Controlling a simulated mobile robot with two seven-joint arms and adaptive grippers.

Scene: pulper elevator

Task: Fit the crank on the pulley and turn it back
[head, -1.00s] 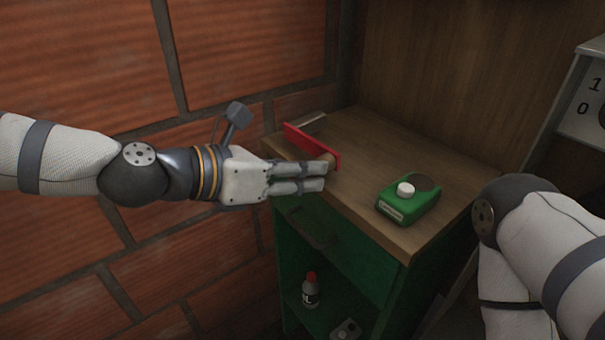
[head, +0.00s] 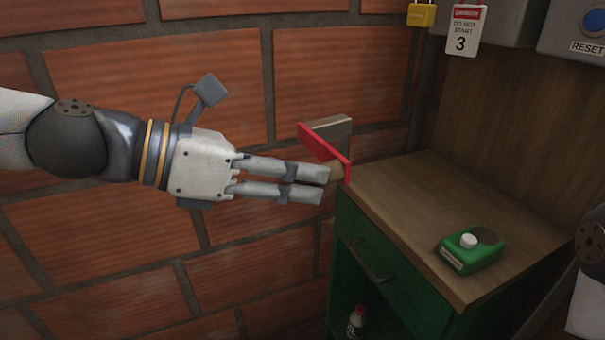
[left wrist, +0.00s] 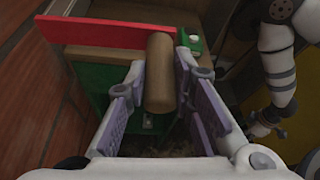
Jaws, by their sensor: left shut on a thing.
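The crank has a red arm (head: 322,148), a grey end block (head: 334,127) and a wooden handle (head: 337,173). My left gripper (head: 325,185) is shut on the wooden handle and holds the crank in the air by the cabinet's left edge. In the left wrist view the wooden handle (left wrist: 159,75) lies between the finger pads, and the red arm (left wrist: 100,33) runs across the top left. I cannot see the pulley.
The green cabinet (head: 390,285) has a wooden top (head: 400,200) with a green box with a white knob (head: 470,248) on it. A bottle (head: 356,322) stands inside below. A brick wall (head: 330,75) is behind the crank. A yellow padlock (head: 421,15) and warning tag (head: 464,30) hang above.

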